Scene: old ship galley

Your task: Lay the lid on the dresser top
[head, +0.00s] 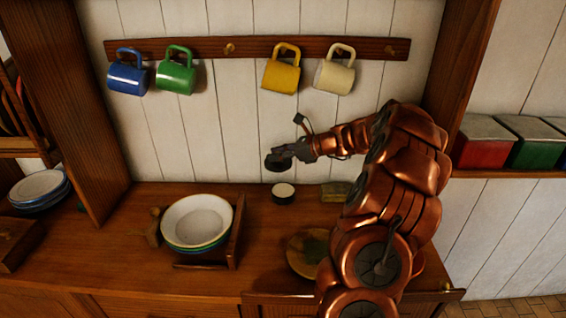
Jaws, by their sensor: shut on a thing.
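My gripper (285,154) is shut on a small dark round thing, which looks like the lid (276,163). It holds the lid in the air in front of the white plank wall, above the dresser top (150,272). Below the lid, a small dark pot (283,196) with a pale round top stands on the dresser top near the wall. The lid is apart from the pot and from the wood. My arm hides part of the dresser's right side.
Stacked bowls (198,222) sit in a wooden rack at centre left. A round board or plate (305,258) lies partly behind my arm, with a small greenish block (336,191) at the back. Mugs (282,72) hang above. Bare wood lies around the pot and in front of the rack.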

